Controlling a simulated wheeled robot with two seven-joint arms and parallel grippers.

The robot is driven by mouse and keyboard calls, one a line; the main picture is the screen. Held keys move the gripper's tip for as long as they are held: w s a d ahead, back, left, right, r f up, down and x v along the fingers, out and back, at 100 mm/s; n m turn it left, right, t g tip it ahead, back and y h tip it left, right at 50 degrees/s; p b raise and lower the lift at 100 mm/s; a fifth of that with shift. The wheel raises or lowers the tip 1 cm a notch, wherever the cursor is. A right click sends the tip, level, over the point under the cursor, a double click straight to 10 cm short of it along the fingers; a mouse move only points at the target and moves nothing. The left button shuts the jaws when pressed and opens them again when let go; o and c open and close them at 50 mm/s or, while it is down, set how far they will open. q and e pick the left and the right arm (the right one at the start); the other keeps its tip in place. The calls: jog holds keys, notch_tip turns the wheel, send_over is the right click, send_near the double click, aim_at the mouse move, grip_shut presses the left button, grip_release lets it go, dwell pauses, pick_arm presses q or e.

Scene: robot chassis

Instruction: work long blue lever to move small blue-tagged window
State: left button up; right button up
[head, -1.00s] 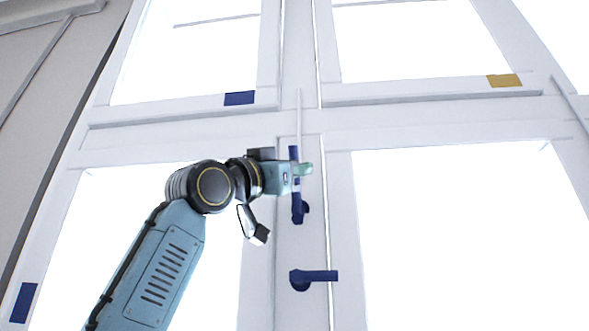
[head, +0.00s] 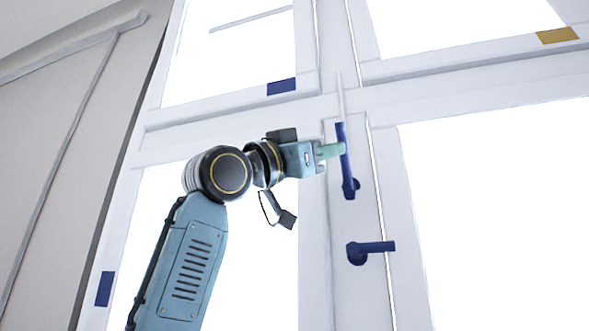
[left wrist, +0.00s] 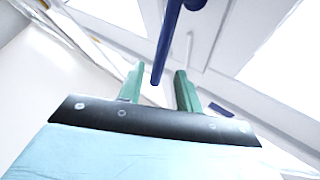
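The long blue lever (head: 346,165) stands nearly upright on the white window post, its pivot at the lower end. The small blue-tagged window (head: 309,88) is at upper left, with a blue tag (head: 281,87) on its bottom rail; it looks closed. My left gripper (head: 335,150) reaches in from the left, its green fingertips close against the lever's left side. In the left wrist view the fingers (left wrist: 158,78) are apart, with the free end of the lever (left wrist: 160,66) showing between them. I cannot tell whether they touch it. My right gripper is out of view.
A short blue lever (head: 372,250) points right below the long one. A thin white rod (head: 340,95) rises above the long lever. A large lower-left window has a blue tag (head: 104,289); an upper-right window has a yellow tag (head: 557,36). A grey wall (head: 60,150) is at left.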

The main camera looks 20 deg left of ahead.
pick_arm(q)
jog(key=b+v, duration=0.2)
jog(key=v, duration=0.5)
jog(key=shift+s+a, duration=0.15)
